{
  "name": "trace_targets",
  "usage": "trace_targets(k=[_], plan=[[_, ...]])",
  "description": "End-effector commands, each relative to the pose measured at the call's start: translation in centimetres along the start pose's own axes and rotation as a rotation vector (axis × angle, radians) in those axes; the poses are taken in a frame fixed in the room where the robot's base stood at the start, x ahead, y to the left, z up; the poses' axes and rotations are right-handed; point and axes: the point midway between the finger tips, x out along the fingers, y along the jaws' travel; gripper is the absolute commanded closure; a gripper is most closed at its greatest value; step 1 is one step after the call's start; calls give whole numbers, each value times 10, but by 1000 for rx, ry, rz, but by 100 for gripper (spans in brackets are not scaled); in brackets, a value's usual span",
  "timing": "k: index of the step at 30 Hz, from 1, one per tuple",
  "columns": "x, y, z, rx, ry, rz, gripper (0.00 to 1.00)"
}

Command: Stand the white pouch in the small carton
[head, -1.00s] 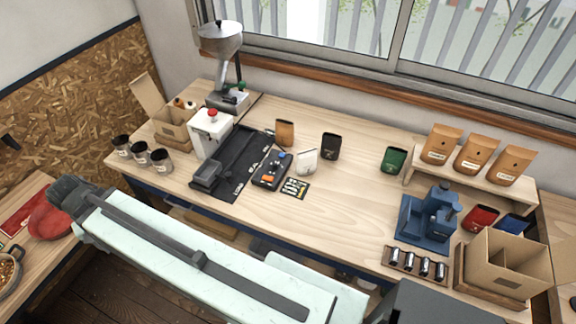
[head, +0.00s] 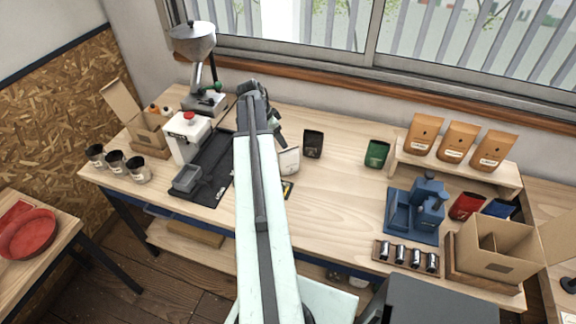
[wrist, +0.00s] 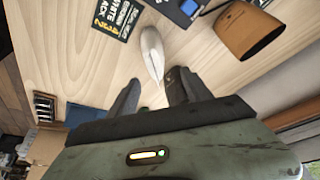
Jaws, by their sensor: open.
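The white pouch (head: 289,160) stands on the bench just right of my arm in the head view. In the wrist view the white pouch (wrist: 152,52) is just beyond the fingertips, roughly centred between them. My gripper (wrist: 155,82) is open and empty, with a finger to either side of the line to the pouch. In the head view my gripper (head: 278,135) is above and behind the pouch, partly hidden by my arm. The small carton (head: 148,135) stands open at the back left of the bench, flap raised, with small bottles by it.
A brown pouch (wrist: 245,30) stands close to the white one. A black pouch (head: 313,144) and a green pouch (head: 376,153) stand to the right. A larger carton (head: 490,268) is at the front right. A blue fixture (head: 415,212) stands near it.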

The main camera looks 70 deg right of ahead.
Motion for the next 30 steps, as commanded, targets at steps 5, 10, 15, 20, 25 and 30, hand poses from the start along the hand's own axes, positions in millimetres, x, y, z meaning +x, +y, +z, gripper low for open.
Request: trace_targets(k=[5, 10, 15, 20, 25, 30], plan=[[8, 9, -14, 24, -1, 10, 42], [26, 8, -11, 22, -1, 9, 42], [34, 8, -12, 21, -1, 9, 42], [46, 9, -9, 21, -1, 9, 42], [76, 12, -3, 22, -1, 9, 42], [87, 12, -6, 21, -1, 9, 42]])
